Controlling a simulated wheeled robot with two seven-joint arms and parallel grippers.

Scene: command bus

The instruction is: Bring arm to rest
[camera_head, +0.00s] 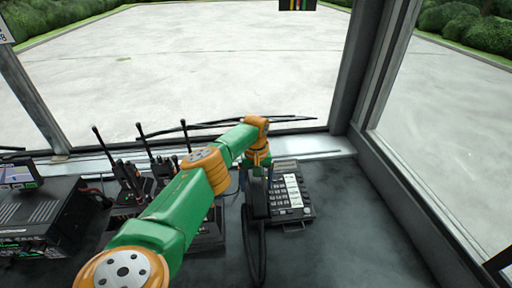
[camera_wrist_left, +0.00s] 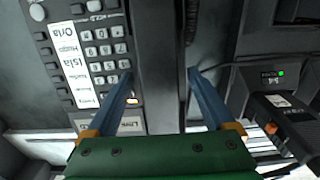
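My left arm, green with orange joints, reaches from the lower left of the head view to a desk phone (camera_head: 292,200). My left gripper (camera_head: 257,178) points down over the phone's left side, partly hidden by its own wrist. In the left wrist view its two blue fingers (camera_wrist_left: 160,76) are spread, one on each side of the phone's black handset (camera_wrist_left: 160,40). The handset lies on the phone body, and small gaps seem to separate it from the fingers. The keypad (camera_wrist_left: 104,48) is left of it. My right gripper is not in view.
Handheld radios (camera_head: 130,180) with upright antennas stand in chargers left of the phone, partly behind my arm. A black radio unit (camera_head: 38,222) sits at far left. A dark cord (camera_head: 252,245) hangs below the handset. The dark desk (camera_head: 350,235) is clear right of the phone, below the windows.

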